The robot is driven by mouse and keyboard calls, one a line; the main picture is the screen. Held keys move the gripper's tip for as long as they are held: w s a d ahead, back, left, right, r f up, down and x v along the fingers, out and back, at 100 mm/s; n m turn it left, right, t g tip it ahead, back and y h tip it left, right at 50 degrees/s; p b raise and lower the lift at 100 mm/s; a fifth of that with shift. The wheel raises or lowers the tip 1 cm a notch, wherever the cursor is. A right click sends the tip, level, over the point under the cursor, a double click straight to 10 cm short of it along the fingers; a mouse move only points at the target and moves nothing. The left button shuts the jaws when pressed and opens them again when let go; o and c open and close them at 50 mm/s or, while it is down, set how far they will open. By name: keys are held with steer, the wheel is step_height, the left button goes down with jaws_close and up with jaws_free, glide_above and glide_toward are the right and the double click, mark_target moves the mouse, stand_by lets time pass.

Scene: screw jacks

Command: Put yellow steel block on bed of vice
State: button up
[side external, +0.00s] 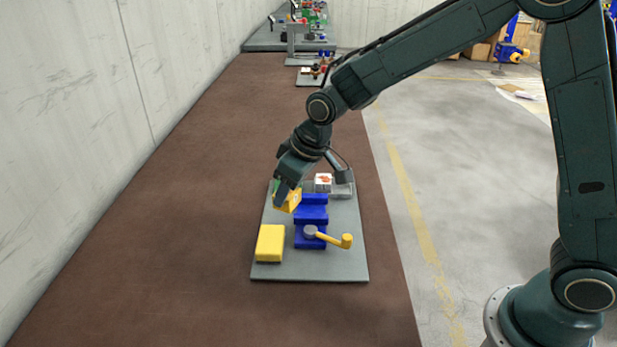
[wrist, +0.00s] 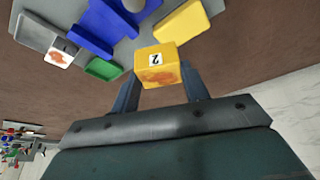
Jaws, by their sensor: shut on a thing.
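My gripper (side external: 283,196) is shut on a yellow block (side external: 289,202). In the wrist view the held yellow block (wrist: 157,66) sits between the two fingers of my gripper (wrist: 159,82) and shows a white label with a "2" and an orange-brown patch. The blue vice (side external: 311,216) stands on a grey plate, just right of the held block in the side view; it also shows in the wrist view (wrist: 112,22). Whether the block touches anything below is unclear.
A plain yellow block (side external: 270,243) lies on the grey plate (side external: 300,272), left of the vice. The vice's yellow handle (side external: 335,240) sticks out right. A wall (side external: 70,120) stands left.

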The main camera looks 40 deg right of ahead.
steer(key=s+a+r+n+y, duration=0.1)
steer(key=s+a+r+n, duration=0.2)
steer(key=a, duration=1)
step_height(320, 180, up, 6)
steer(key=n+g, duration=0.1)
steer(key=n, duration=0.1)
glide_above(219, 339)
steer(key=s, duration=0.3)
steer(key=shift+w+a+y, duration=0.1)
steer(key=shift+a+y, duration=0.25)
steer(key=shift+y, duration=0.05)
step_height(219, 339, down, 20)
steer(key=shift+f, duration=0.1)
steer(key=o, duration=1.3)
steer(key=shift+f, duration=0.1)
steer(key=shift+o, duration=0.2)
